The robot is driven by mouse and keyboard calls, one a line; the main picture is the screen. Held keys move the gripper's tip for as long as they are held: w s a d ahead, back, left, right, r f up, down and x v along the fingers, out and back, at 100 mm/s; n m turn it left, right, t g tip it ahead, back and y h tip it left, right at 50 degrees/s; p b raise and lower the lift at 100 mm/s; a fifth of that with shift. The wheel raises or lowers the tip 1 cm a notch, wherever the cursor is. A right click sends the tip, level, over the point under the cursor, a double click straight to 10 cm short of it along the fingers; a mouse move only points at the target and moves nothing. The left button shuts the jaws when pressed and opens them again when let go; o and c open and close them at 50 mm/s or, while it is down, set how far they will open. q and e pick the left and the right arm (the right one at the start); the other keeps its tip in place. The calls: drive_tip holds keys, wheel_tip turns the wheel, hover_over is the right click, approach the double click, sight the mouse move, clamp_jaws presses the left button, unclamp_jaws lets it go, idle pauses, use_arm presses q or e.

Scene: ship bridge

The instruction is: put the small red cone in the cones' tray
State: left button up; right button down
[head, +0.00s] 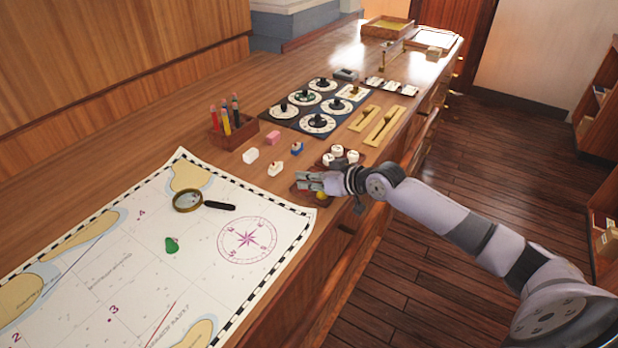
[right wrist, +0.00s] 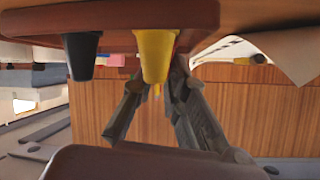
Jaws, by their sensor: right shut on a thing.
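My right gripper (head: 312,180) is shut over the cones' tray (head: 300,190), at the front edge of the counter beside the chart. What it holds is hidden; I take it to be the small red cone, as no red cone shows elsewhere. In the right wrist view, which looks upside down, my fingers (right wrist: 160,92) close in behind a yellow cone (right wrist: 153,52). A black cone (right wrist: 80,55) stands beside the yellow one in the brown tray (right wrist: 130,14). I cannot tell whether the held thing touches the tray. My left gripper is out of view.
A chart (head: 120,240) with a magnifier (head: 188,201) and a green piece (head: 171,245) covers the near counter. A pencil box (head: 232,132), small blocks (head: 250,155), a holder with white-topped pieces (head: 338,155) and a dial panel (head: 300,122) stand beyond. The floor at right is clear.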

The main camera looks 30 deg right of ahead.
drive_tip(key=c, duration=1.6)
unclamp_jaws()
drive_tip(key=shift+f, duration=0.1)
drive_tip(key=b+v, duration=0.1)
drive_tip(key=v, duration=0.9)
drive_tip(key=shift+w, duration=0.1)
drive_tip(key=shift+s+d, duration=0.2)
drive_tip(key=shift+s, duration=0.05)
drive_tip(key=shift+s+d+r, duration=0.15)
drive_tip(key=shift+s+r, duration=0.5)
